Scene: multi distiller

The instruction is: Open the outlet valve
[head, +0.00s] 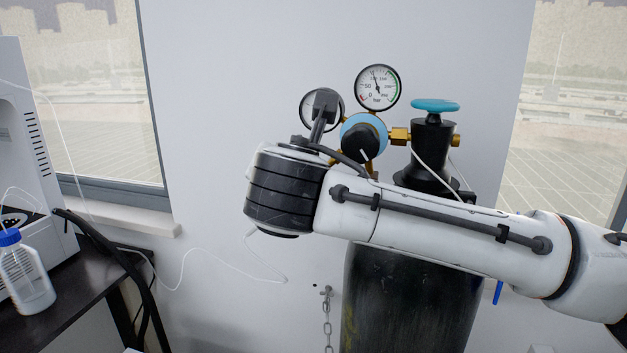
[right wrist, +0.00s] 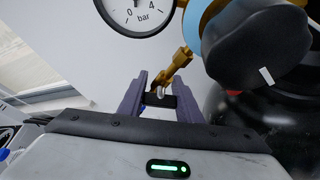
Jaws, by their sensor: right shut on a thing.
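A brass outlet fitting (right wrist: 180,62) runs down from the regulator in the right wrist view. At its lower end is the outlet valve (right wrist: 160,99), a small dark handle with a silvery middle. My right gripper (right wrist: 160,88) has its two purple fingers on either side of this handle and is shut on it. How far the handle is turned is hard to tell. In the head view my right arm crosses from the right and hides the outlet valve and the fingers. The regulator's dark knob (head: 364,138) with a light-blue ring shows above the arm. My left gripper is not in view.
Two round gauges, one upper (head: 378,87) and one lower left partly covered, sit on the regulator. A teal handwheel (head: 435,105) tops the dark gas cylinder (head: 410,300). A bench (head: 85,285) with a blue-capped bottle (head: 25,275) stands left. A chain (head: 327,325) hangs beside the cylinder.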

